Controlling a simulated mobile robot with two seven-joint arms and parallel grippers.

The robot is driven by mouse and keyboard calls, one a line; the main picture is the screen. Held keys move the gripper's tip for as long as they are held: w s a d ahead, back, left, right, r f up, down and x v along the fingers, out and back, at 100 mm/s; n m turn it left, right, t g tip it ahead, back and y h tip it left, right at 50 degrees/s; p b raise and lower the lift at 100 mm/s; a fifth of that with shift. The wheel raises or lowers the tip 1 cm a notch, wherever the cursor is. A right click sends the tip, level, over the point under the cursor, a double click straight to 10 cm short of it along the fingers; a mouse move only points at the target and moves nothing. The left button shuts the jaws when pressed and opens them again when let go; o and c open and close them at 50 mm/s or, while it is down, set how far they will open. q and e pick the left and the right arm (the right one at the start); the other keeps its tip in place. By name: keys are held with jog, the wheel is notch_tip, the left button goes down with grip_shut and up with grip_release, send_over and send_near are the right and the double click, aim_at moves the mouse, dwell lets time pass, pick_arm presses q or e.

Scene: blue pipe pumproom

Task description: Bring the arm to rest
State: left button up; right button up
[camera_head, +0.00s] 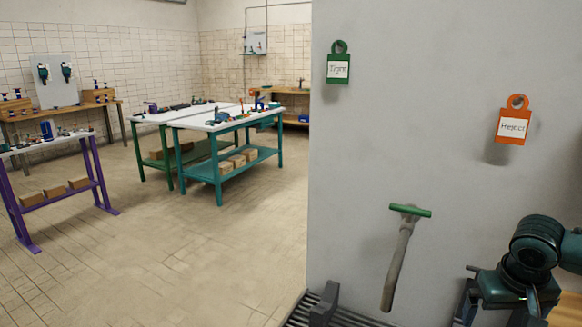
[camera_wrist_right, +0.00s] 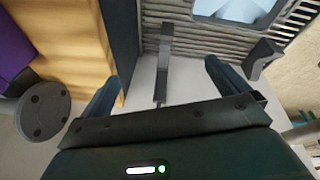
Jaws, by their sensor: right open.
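My right gripper (camera_head: 497,300) is at the lower right of the head view, in front of the grey wall, with its dark teal wrist above it. In the right wrist view its two dark fingers (camera_wrist_right: 163,88) stand wide apart with nothing gripped between them. A grey bracket-like bar (camera_wrist_right: 164,58) shows beyond the gap between the fingers; I cannot tell its distance. My left gripper is in neither view.
A green-topped T-shaped tool (camera_head: 401,256) is at the grey wall (camera_head: 420,150). Green (camera_head: 338,68) and orange (camera_head: 513,125) tags hang above. A slatted rack (camera_head: 345,318) lies below. Work tables (camera_head: 232,122) stand at the back left; the floor (camera_head: 190,255) before them is clear.

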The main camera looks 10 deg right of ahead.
jog(key=s+a+f+n+y, duration=0.1)
jog(key=s+a+f+n, duration=0.2)
jog(key=s+a+f, duration=0.5)
jog(key=s+a+f+n+y, duration=0.1)
jog(key=s+a+f+n, duration=0.15)
jog(key=a+f, duration=0.5)
jog(key=s+a+t, duration=0.2)
jog(key=s+a, duration=0.1)
jog(key=a, duration=0.7)
pick_arm(q)
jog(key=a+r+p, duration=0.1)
jog(key=p, duration=0.2)
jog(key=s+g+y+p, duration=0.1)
jog(key=p, duration=0.2)
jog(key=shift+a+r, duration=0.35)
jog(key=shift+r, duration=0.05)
pick_arm(e)
jog(key=w+a+n+t+y, duration=0.2)
jog(key=w+a+t+y, duration=0.1)
jog(key=w+a+t, duration=0.3)
jog(key=shift+f+t+y, duration=0.3)
jog(key=shift+t+y, duration=0.1)
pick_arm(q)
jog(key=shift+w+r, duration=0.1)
pick_arm(e)
jog(key=shift+a, duration=0.1)
